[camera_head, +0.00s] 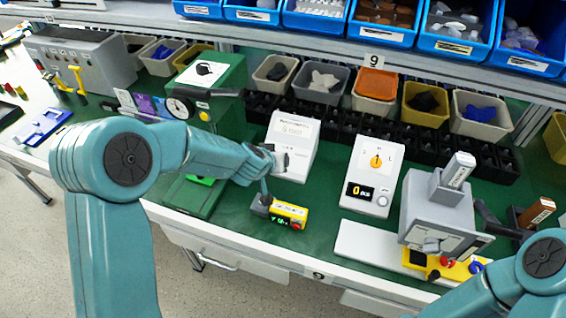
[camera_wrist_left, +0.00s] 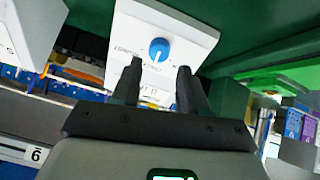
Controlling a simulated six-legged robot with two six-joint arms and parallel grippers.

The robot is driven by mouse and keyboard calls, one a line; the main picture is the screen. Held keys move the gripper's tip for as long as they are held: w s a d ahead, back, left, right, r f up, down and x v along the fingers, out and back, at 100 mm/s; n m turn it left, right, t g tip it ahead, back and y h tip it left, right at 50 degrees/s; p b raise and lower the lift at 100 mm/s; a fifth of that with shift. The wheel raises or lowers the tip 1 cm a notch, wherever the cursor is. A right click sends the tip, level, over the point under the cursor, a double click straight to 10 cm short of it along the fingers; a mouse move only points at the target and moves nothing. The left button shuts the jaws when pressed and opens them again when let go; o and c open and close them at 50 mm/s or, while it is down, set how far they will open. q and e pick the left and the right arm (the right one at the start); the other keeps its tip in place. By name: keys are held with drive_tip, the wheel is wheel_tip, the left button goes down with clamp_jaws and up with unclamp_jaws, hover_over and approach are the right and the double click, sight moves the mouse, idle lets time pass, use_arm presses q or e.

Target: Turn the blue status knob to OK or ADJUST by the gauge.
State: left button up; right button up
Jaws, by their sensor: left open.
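The blue knob (camera_wrist_left: 159,48) sits on the sloped face of a white box (camera_wrist_left: 190,36) in the left wrist view. It has a white pointer mark; the small labels around it are too small to read surely. In the head view the same white box (camera_head: 304,133) stands mid-bench, and my left gripper (camera_head: 278,161) hides its knob. My left gripper (camera_wrist_left: 158,84) is open, its two fingers apart just short of the knob, with nothing between them. My right gripper is out of view.
A white unit with an orange knob (camera_head: 376,161) stands to the right, then a grey press (camera_head: 437,208). Bins line the back.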

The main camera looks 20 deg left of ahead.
use_arm(q)
drive_tip(key=x, duration=0.5)
drive_tip(key=shift+w+f, duration=0.25)
drive_tip(key=shift+s+r, duration=0.1)
drive_tip(key=shift+r, duration=0.05)
drive_tip(key=shift+d, duration=0.1)
drive_tip(key=c, duration=0.8)
drive_tip(key=shift+o, duration=0.2)
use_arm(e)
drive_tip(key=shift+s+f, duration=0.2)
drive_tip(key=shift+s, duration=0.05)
use_arm(q)
drive_tip(key=n+p, duration=0.1)
drive_tip(key=n, duration=0.5)
drive_tip(key=shift+n+y, duration=0.3)
drive_tip(key=shift+n, duration=0.1)
drive_tip(key=n+p, duration=0.1)
drive_tip(key=n, duration=0.4)
drive_tip(key=shift+y, duration=0.3)
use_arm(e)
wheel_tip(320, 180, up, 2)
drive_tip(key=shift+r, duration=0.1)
use_arm(q)
drive_tip(key=shift+n, duration=0.4)
